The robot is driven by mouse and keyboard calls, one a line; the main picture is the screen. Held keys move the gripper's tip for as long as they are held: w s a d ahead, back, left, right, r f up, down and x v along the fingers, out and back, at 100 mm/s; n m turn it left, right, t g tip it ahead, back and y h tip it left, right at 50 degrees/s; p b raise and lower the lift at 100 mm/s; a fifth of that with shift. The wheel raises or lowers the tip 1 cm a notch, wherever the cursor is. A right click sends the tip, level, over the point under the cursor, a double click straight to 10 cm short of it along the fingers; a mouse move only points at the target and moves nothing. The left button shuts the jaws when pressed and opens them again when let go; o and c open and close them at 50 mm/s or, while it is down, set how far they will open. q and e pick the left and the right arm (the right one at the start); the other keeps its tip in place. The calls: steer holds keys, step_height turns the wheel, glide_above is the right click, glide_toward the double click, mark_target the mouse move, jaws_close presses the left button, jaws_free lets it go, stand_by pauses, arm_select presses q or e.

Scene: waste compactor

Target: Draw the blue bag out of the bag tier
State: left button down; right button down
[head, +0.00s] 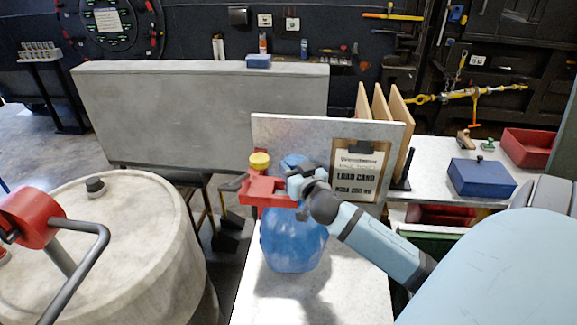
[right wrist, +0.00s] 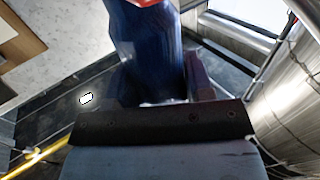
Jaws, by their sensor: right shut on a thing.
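The blue bag (head: 293,242) is rounded and translucent, and hangs or stands over the pale counter (head: 325,302); I cannot tell whether it touches it. A bit of blue shows above my gripper. My right gripper (head: 298,186) is shut on the bag's upper part. In the right wrist view the bag (right wrist: 148,60) fills the upper middle, beyond the dark edge of my gripper. I cannot make out the bag tier. My left gripper is not in view.
A load card board (head: 359,175) leans behind the bag. A large pale drum (head: 110,240) stands at left, with a red part and grey handle (head: 28,218) before it. A blue box (head: 481,177) and red tray (head: 530,147) are on the right bench.

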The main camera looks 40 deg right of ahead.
steer(key=s+d, duration=0.6)
steer(key=s, duration=0.2)
steer(key=shift+s+d+p, duration=0.15)
steer(key=shift+d+p, duration=0.15)
steer(key=shift+p, duration=0.1)
stand_by(0.9)
steer(key=shift+f, duration=0.2)
stand_by(0.7)
steer(key=shift+c, duration=2.2)
jaws_free()
steer(key=shift+f, duration=0.15)
steer(key=b+v, duration=0.3)
steer(key=v, duration=1.1)
